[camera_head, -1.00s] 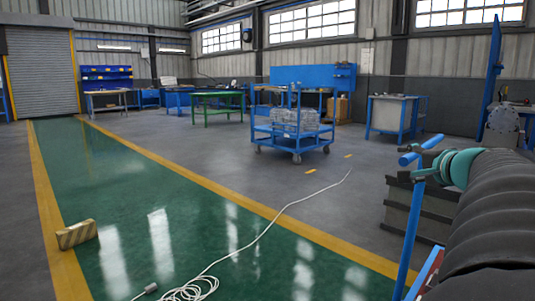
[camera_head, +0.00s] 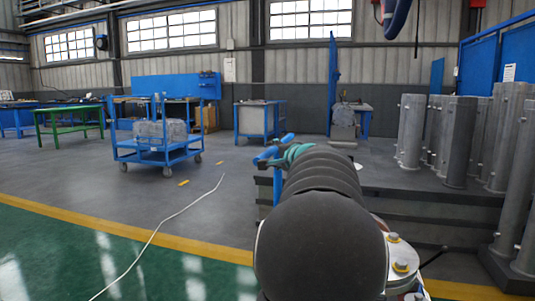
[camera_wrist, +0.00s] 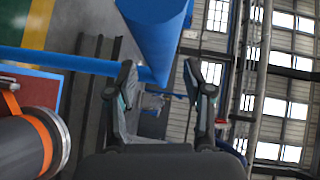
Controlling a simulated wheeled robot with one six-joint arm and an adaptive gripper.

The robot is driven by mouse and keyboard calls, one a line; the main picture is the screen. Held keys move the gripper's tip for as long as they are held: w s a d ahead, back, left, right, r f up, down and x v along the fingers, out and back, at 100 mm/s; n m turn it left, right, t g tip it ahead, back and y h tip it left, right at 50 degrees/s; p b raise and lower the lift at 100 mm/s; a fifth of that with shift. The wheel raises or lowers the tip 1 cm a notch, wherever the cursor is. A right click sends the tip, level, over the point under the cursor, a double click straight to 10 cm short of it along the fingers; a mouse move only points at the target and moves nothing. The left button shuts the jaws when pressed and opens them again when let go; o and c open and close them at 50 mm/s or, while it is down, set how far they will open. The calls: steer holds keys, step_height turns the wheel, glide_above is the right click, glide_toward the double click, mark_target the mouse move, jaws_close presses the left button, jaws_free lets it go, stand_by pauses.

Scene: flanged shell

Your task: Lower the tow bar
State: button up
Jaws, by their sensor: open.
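The tow bar is a blue post with a thick blue crossbar handle (camera_head: 273,150) on top. It stands upright at the far end of my arm in the head view. In the wrist view the thick handle (camera_wrist: 155,30) comes down from the top edge and ends around the fingertips, and the thin post (camera_wrist: 65,61) runs off to the left. My gripper (camera_wrist: 160,74) is open, its two fingers apart on either side of the handle's end. Contact cannot be told.
A blue trolley (camera_head: 150,153) with a wrapped load stands left of the bar. A white cable (camera_head: 165,222) lies on the floor. Several grey columns (camera_head: 463,140) stand on a dark platform (camera_head: 425,185) to the right. Open floor lies to the left.

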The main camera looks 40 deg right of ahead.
mark_target(272, 153)
steer(key=shift+x, duration=1.6)
